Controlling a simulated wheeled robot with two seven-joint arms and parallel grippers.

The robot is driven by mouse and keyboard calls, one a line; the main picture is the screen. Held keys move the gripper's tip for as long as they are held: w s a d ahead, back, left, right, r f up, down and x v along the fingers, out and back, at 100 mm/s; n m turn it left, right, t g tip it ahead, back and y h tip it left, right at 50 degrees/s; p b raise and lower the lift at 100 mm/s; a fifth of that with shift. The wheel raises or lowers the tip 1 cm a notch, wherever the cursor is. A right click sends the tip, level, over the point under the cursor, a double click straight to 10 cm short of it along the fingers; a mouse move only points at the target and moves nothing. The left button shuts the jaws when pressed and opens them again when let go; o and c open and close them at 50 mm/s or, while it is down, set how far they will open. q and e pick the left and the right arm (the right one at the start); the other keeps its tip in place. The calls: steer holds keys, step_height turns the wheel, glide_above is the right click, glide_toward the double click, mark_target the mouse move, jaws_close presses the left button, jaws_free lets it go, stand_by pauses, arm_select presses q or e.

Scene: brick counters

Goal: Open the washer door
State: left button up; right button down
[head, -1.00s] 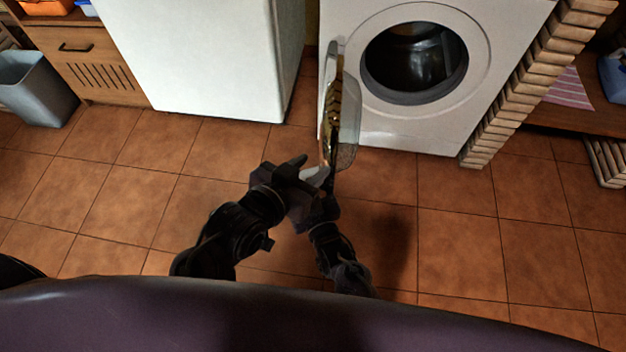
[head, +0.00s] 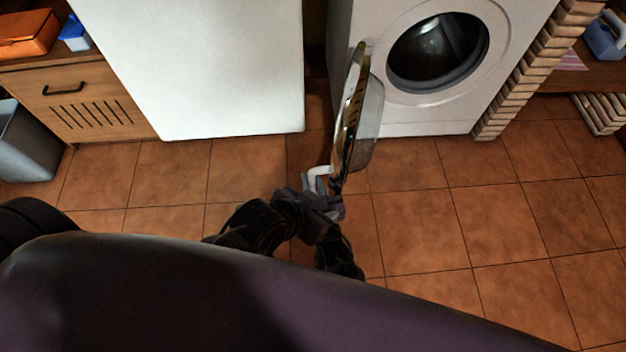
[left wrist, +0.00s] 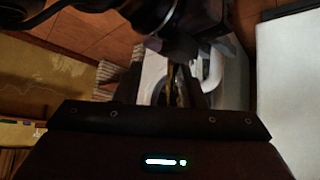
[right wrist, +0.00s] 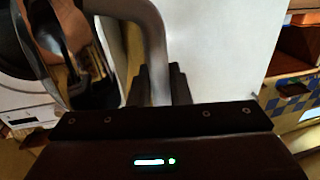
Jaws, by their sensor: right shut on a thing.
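The white washer (head: 408,112) stands at the top right of the head view. Its round opening (head: 437,50) is uncovered. Its round door (head: 354,110), with a shiny rim and clear bowl, stands swung far out to the left, seen nearly edge-on. My right gripper (right wrist: 160,75) is shut on the door's pale curved handle (right wrist: 150,40); the handle also shows in the head view (head: 316,176). My left gripper (left wrist: 162,78) is open and empty, close to the right gripper and below the handle in the head view. The grippers overlap there, partly hiding their fingers.
A white appliance (head: 215,75) stands left of the washer, with a narrow gap between. A wooden cabinet (head: 85,100) and grey bin (head: 28,145) are at the far left. A brick pillar (head: 515,75) borders the washer's right side. The tiled floor (head: 480,220) at right is clear.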

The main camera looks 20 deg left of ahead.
arm_select(q)
steer(key=shift+s, duration=0.1)
arm_select(e)
steer(key=shift+w+d, duration=0.1)
